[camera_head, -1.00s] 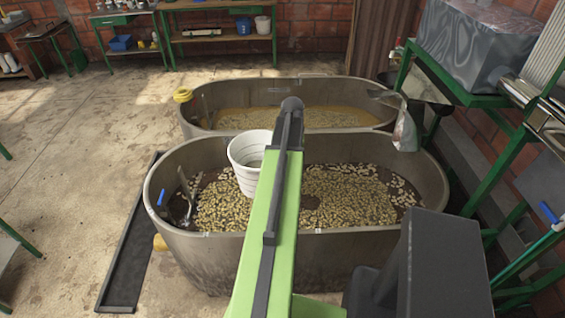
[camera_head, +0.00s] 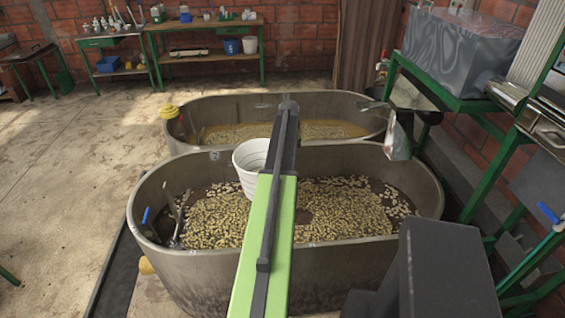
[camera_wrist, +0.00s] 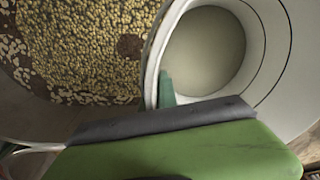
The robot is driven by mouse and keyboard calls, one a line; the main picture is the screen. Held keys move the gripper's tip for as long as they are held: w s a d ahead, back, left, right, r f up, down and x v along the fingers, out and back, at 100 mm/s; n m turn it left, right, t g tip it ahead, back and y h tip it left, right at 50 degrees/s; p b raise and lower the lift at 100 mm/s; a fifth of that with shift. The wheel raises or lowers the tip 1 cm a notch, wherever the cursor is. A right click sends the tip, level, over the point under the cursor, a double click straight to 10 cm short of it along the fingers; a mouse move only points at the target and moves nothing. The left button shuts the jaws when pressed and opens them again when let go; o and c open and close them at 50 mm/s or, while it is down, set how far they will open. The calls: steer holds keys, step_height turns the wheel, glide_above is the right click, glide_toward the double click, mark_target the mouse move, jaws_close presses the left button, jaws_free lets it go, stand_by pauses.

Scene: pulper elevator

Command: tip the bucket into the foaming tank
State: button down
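The white bucket (camera_head: 247,163) hangs over the near tank's back part, left of my arm in the head view. In the wrist view the bucket (camera_wrist: 287,85) fills the right side, and its mouth shows a pale beige-grey inside. My gripper (camera_wrist: 161,86) is at the bucket's rim, with a green finger on the inner side; it appears shut on the rim. The near tank (camera_head: 180,268) holds pale beans. The far tank (camera_head: 200,108) behind it holds brownish liquid with pale bits. I cannot tell which is the foaming tank.
A green stand with a grey metal machine (camera_head: 452,47) stands at the right. A light sack-like item (camera_head: 398,137) hangs by the tanks' right end. A blue-handled tool (camera_head: 147,215) leans in the near tank's left end. Open floor lies left.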

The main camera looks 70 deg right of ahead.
steer(key=r+h+p, duration=0.1)
steer(key=r+p, duration=0.1)
steer(key=r+g+h+p, duration=0.1)
steer(key=r+p, duration=0.1)
steer(key=r, duration=0.1)
steer(key=r+g+h+p, duration=0.1)
steer(key=r+p, duration=0.1)
steer(key=r, duration=0.1)
steer(key=shift+s+d+r+h, duration=0.15)
steer(key=shift+s+d+h, duration=0.1)
steer(key=shift+h, duration=0.15)
steer(key=w+a+r+g+h+b, duration=0.1)
steer(key=w+a+g+h+b, duration=0.4)
steer(key=b, duration=1)
steer(key=w+a+r+g+h+b, duration=0.1)
steer(key=w+a+g+h+b, duration=0.4)
steer(key=a+h+b, duration=0.6)
steer(key=shift+w+a+r+n+h+b, duration=0.15)
steer(key=shift+w+a+n+h+b, duration=0.25)
steer(key=shift+w+a+b, duration=1.15)
steer(key=shift+s+a+b, duration=0.3)
steer(key=shift+s+a, duration=0.1)
stand_by(0.7)
